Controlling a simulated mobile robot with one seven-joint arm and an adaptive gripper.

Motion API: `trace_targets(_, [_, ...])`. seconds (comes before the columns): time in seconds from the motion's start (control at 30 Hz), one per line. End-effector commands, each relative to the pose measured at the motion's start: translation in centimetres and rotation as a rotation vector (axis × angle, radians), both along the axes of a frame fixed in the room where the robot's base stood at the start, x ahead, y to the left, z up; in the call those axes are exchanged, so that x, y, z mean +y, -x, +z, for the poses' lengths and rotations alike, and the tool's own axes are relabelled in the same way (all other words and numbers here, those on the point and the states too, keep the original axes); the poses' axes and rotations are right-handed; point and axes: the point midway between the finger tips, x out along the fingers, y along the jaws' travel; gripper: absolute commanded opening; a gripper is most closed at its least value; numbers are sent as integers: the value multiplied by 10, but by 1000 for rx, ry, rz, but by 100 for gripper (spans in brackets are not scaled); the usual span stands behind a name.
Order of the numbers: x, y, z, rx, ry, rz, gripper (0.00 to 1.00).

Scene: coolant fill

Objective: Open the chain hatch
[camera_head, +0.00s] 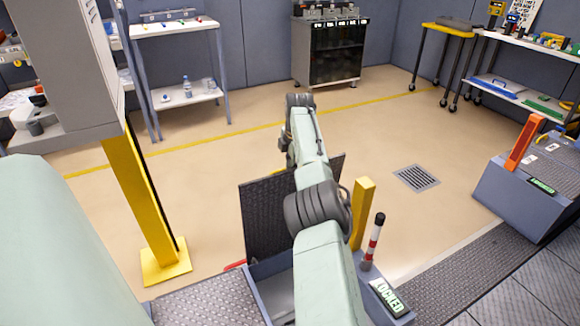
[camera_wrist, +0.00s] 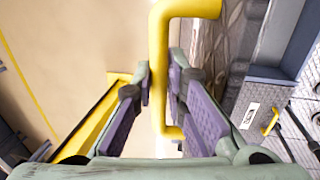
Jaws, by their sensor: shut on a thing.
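The hatch lid (camera_head: 265,222) is a dark tread-plate panel, standing raised and steep in the head view behind my arm. Below it is the blue-grey opening (camera_head: 275,288), partly covered by my arm. In the wrist view a yellow bar handle (camera_wrist: 158,45) runs between the purple pads of my gripper (camera_wrist: 161,85), which is shut on it. The lid's patterned face (camera_wrist: 228,55) appears to lie just right of the handle. In the head view my gripper is mostly hidden behind my arm.
A striped lever (camera_head: 374,240) stands by a sign reading LOCKED (camera_head: 390,298), right of the opening. A yellow post (camera_head: 361,212) stands close to my arm. Another yellow post (camera_head: 145,200) is at left. A blue-grey box with an orange lever (camera_head: 523,143) is at right. Floor beyond is clear.

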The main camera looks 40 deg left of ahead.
Motion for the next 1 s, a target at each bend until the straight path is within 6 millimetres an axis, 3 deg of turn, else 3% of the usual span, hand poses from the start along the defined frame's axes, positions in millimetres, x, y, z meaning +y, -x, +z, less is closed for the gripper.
trace_targets(0.03, [-1, 4, -8, 14, 9, 1, 0])
trace_targets(0.53, [-1, 4, -9, 16, 9, 0, 0])
trace_targets(0.57, [-1, 4, -9, 16, 8, 0, 14])
trace_targets(0.6, [-1, 4, -8, 15, 8, 0, 17])
trace_targets(0.83, [-1, 1, -4, 8, 5, 0, 32])
trace_targets(1.0, [-1, 1, -3, 6, 3, 0, 33])
